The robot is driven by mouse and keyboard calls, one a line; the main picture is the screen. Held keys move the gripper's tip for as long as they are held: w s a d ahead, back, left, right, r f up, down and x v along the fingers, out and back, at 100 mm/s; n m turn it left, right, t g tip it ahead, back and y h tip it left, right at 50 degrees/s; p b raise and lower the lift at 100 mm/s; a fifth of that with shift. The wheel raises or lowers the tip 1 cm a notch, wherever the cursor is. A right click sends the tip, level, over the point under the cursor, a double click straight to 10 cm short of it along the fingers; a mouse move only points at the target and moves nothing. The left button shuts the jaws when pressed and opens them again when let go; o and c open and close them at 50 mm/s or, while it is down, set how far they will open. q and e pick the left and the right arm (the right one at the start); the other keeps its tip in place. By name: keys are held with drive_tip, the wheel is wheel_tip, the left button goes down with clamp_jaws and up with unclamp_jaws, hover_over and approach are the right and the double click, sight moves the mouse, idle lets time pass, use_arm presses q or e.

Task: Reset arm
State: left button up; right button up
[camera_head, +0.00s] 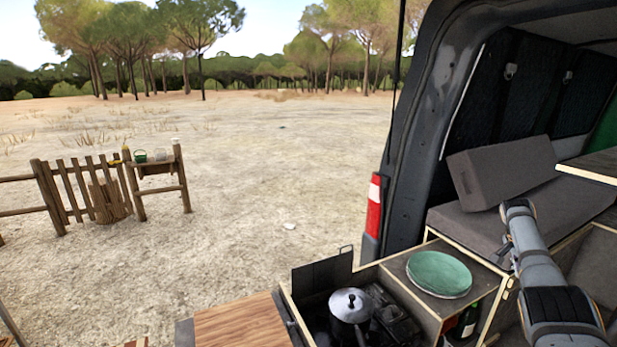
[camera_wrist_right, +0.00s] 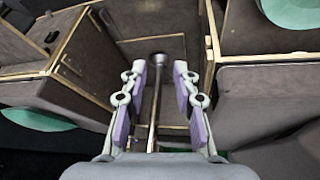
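My right arm (camera_head: 545,275) reaches in from the lower right of the head view, over the van's interior. Its gripper cannot be made out clearly there. In the right wrist view my right gripper (camera_wrist_right: 160,95) has its two purple-padded fingers spread apart. Nothing is seen clamped between them. A thin metal pole (camera_wrist_right: 155,105) shows in the gap, apparently beyond the fingers; whether it touches them I cannot tell. My left gripper is not in view.
A green plate (camera_head: 439,273) lies on the tailgate cabinet, beside a lidded pot (camera_head: 351,305) on the stove. A bottle (camera_head: 468,320) stands below. A grey cushion (camera_head: 500,172) leans on the van bench. Open sandy ground lies left of the van, with a wooden fence (camera_head: 85,190).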

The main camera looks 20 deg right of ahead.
drive_tip(key=s+d+f+n+h, duration=0.35)
drive_tip(key=s+f+n, duration=0.2)
drive_tip(key=f, duration=0.25)
drive_tip(key=s+d+f+n+h, duration=0.2)
drive_tip(key=s+d+f+n, duration=0.3)
drive_tip(key=f, duration=0.4)
drive_tip(key=s+a+f+n+t, duration=0.4)
drive_tip(key=s+f+n+t, duration=0.1)
drive_tip(key=s+f+n, duration=0.75)
drive_tip(key=s+a+f+m+g+y, duration=0.1)
drive_tip(key=s+a+f+y, duration=0.15)
drive_tip(key=a+f, duration=0.8)
drive_tip(key=s+a+f+g+y, duration=0.1)
drive_tip(key=s+a+f+y, duration=0.15)
drive_tip(key=a+f, duration=0.8)
drive_tip(key=s+a+f+m+y, duration=0.15)
drive_tip(key=a+f, duration=0.25)
drive_tip(key=a, duration=1.4)
drive_tip(key=s+a+f+m+y, duration=0.1)
drive_tip(key=s+a+f+y, duration=0.2)
drive_tip(key=a, duration=1.4)
wheel_tip(320, 180, down, 7)
drive_tip(key=w+b, duration=0.1)
drive_tip(key=b, duration=0.5)
drive_tip(key=shift+w+d+f+n, duration=0.15)
drive_tip(key=shift+w+d+n, duration=0.1)
drive_tip(key=shift+n, duration=0.1)
